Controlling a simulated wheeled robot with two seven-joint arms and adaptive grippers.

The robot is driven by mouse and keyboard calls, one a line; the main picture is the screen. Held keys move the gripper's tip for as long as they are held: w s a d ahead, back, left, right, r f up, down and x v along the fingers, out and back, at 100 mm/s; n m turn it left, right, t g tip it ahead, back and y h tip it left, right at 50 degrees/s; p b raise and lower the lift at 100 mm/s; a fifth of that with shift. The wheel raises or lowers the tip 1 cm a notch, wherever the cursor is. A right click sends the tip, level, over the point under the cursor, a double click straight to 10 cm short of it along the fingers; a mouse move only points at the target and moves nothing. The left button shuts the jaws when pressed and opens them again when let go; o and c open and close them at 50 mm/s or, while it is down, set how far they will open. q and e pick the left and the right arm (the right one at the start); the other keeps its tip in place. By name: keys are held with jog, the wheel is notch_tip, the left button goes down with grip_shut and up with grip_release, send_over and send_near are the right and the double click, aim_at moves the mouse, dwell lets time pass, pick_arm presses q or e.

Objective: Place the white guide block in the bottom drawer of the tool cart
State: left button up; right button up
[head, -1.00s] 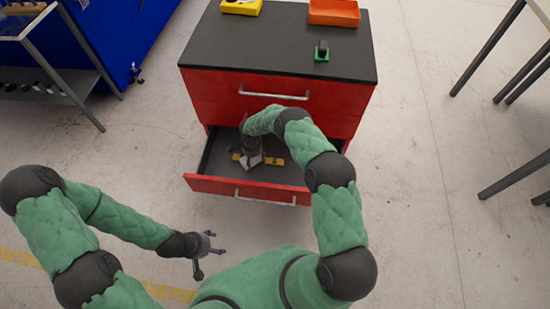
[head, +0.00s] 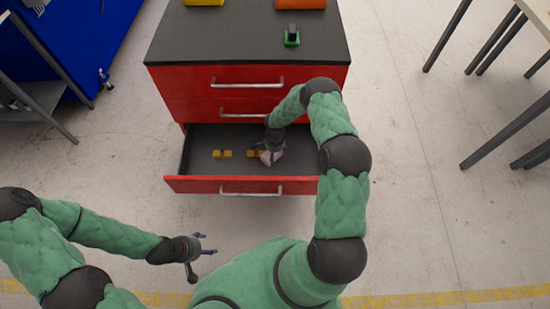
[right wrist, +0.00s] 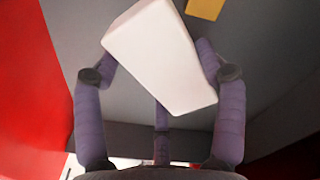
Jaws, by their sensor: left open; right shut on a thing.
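The white guide block (right wrist: 162,55) fills the middle of the right wrist view, tilted between the fingers of my right gripper (right wrist: 160,75). My right gripper is shut on it. In the head view the right gripper (head: 268,150) is inside the open bottom drawer (head: 205,165), on its right side, and the block is mostly hidden by it. The tool cart (head: 175,92) is red with a dark top. My left gripper (head: 200,255) is open and empty, outside the drawer at the lower left, above the floor.
Yellow pieces (head: 222,153) lie on the drawer floor, left of my right gripper. The drawer front (head: 190,186) with its handle stands toward me. A green and black item (head: 291,37), a yellow bin (head: 203,2) and an orange bin (head: 300,3) are on the cart top. The left of the drawer has free room.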

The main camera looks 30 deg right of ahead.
aim_at(275, 157)
jog(key=shift+d+f+b, duration=0.1)
jog(key=shift+f+b, duration=0.85)
jog(key=shift+f, duration=0.8)
jog(key=shift+f, duration=0.2)
jog(key=o, duration=1.3)
jog(key=shift+r, duration=0.15)
jog(key=shift+r, duration=0.15)
notch_tip(275, 157, up, 7)
jog(key=p, duration=0.3)
jog(key=shift+r, duration=0.15)
